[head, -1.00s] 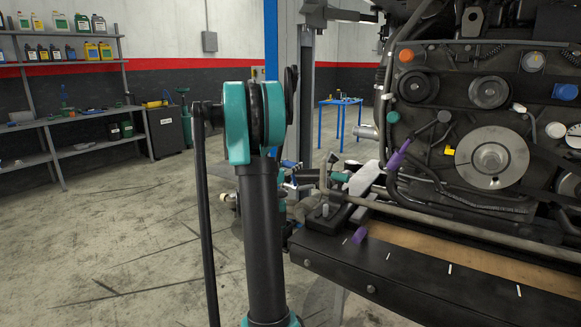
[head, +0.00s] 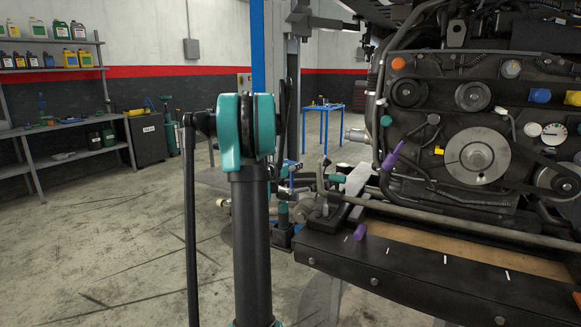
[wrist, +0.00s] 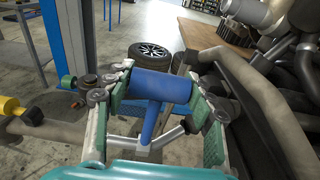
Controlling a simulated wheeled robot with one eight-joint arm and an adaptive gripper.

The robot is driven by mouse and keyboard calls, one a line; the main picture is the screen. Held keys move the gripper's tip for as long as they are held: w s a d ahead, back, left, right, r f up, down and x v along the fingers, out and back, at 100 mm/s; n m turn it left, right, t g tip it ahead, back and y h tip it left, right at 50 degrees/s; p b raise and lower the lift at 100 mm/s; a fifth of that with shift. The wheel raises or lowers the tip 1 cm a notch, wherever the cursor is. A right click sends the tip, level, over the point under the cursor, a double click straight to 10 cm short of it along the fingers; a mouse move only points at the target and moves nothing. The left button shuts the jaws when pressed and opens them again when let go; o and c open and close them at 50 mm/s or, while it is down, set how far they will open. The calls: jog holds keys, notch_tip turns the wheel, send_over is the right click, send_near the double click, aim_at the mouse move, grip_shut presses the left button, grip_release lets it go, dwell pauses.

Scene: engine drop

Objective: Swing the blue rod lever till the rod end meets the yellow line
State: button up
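The blue rod lever's thick cylindrical head (wrist: 160,86) lies crosswise in the middle of the wrist view, on a short blue stem that runs down toward the camera. My gripper (wrist: 158,80) has its two green-padded fingers well apart, one at each end of that head. The fingertips appear at or very near the ends, but I cannot tell if they press on it. In the head view my arm partly hides this area, and only small blue parts (head: 291,191) show beside it. I cannot make out a yellow line; a small yellow tag (head: 438,150) is on the engine.
The engine (head: 475,130) stands on the right above a black beam (head: 400,268) with white marks. A pale bent pipe (wrist: 262,100) runs close to the right finger. The floor at left is clear before the shelves (head: 60,133).

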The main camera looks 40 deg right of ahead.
jog(key=o, duration=0.3)
jog(key=v, duration=1.2)
jog(key=shift+f, duration=0.15)
